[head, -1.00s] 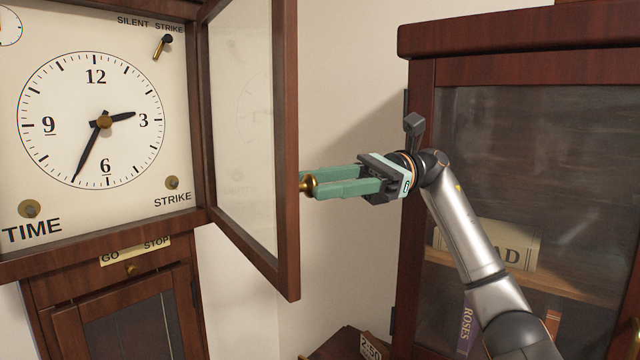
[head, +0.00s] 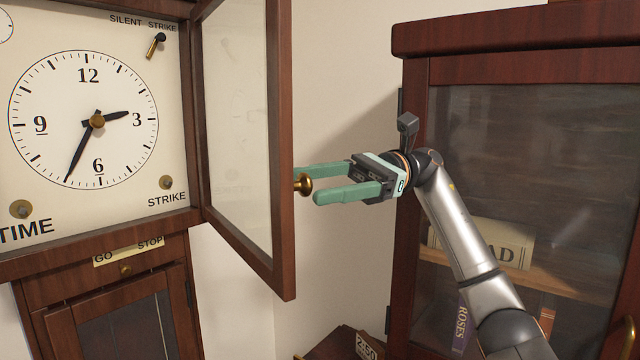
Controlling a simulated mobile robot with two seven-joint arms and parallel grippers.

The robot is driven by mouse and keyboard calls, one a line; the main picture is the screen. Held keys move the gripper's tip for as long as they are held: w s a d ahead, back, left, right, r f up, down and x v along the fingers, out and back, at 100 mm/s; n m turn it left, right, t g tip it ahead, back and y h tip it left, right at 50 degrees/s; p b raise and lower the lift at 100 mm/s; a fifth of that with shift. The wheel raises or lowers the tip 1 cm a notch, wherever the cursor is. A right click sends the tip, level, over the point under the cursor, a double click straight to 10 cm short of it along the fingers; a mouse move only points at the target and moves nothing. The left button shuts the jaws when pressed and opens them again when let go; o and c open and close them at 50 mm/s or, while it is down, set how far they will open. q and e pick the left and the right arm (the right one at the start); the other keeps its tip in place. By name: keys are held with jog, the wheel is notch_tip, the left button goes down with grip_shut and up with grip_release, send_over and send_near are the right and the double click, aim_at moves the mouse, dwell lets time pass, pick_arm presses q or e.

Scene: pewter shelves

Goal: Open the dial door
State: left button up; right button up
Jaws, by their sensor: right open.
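The dial door (head: 284,150), a wooden frame with a glass pane, stands swung open on the right side of the clock. The clock's dial (head: 84,120) is uncovered. A brass knob (head: 304,184) sits on the outer face of the door's free edge. My right gripper (head: 310,184) is open, with its green fingers apart at the knob; the near finger ends just right of the knob and the far finger reaches behind it. I cannot tell whether either finger touches it. My left gripper is not in view.
A dark wooden cabinet (head: 520,40) with glass doors stands at the right, behind my right arm, with books inside. A small lower door (head: 120,315) is below the dial. Pale wall shows between clock and cabinet. A box-like item (head: 368,346) lies low at the centre.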

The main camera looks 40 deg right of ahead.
jog(key=shift+r, duration=0.1)
jog(key=s+a+r, duration=0.8)
jog(key=s+r, duration=0.3)
jog(key=r, duration=0.2)
jog(key=shift+a, duration=0.25)
jog(key=shift+s+f, duration=0.1)
jog(key=shift+c, duration=0.4)
